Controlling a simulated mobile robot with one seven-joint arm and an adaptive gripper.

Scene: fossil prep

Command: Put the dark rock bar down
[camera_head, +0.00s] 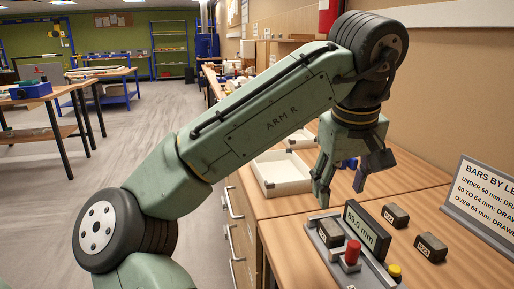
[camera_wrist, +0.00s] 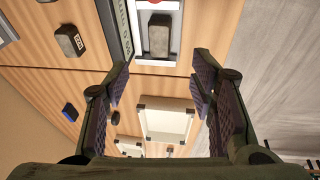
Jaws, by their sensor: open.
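The bar also shows in the wrist view (camera_wrist: 159,36), at the top centre on the device's pale bed. My gripper (camera_head: 341,190) is open and empty, above the bench and apart from the bar. In the wrist view its fingers (camera_wrist: 161,75) are spread wide, with nothing between them. Two more dark bars with labels, one nearer the display (camera_head: 396,215) and one farther right (camera_head: 431,248), lie on the bench.
A white tray (camera_head: 283,175) sits on the bench beyond my gripper. A sign about bars by length (camera_head: 487,195) stands at right. Drawers (camera_head: 236,245) line the bench front.

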